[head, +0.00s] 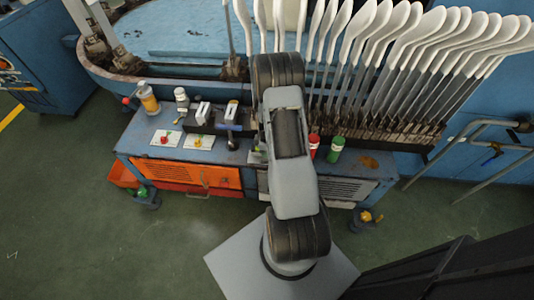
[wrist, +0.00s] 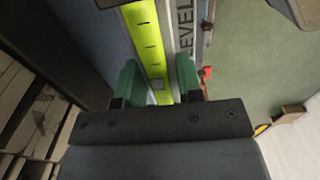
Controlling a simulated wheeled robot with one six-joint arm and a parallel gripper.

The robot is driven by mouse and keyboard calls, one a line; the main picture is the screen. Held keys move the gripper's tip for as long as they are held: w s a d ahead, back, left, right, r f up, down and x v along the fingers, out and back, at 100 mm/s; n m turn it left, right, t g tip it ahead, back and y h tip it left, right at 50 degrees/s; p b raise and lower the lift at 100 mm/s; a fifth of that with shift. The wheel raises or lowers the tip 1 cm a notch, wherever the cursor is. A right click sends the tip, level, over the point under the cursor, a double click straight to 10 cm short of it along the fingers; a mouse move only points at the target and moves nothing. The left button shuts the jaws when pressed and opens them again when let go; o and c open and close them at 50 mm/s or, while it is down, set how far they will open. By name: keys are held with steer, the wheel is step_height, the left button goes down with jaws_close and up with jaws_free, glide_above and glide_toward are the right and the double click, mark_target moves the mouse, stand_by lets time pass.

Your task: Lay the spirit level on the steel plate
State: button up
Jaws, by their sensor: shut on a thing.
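In the wrist view, my gripper (wrist: 158,80) has its two green fingers on either side of a bright yellow-green bar with dark marks, the spirit level (wrist: 148,38). It is shut on the bar, which runs away from me toward the top of the picture. A pale grey strip lettered "LEVEL" (wrist: 188,30) lies just right of the bar; I cannot tell whether it is the steel plate or a label. In the head view my arm hides the gripper and the level, and I cannot make out the steel plate.
A blue bench (head: 230,150) carries an amber bottle (head: 148,98), a white bottle (head: 181,99), two white cards (head: 165,138) (head: 199,142), and red (head: 314,144) and green (head: 336,148) cylinders. White sock boards (head: 400,60) stand in a row behind. An orange drawer (head: 190,172) is below.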

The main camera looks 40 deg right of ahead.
steer(key=shift+f, duration=0.95)
steer(key=shift+f, duration=0.2)
steer(key=o, duration=1)
steer(key=shift+r, duration=0.15)
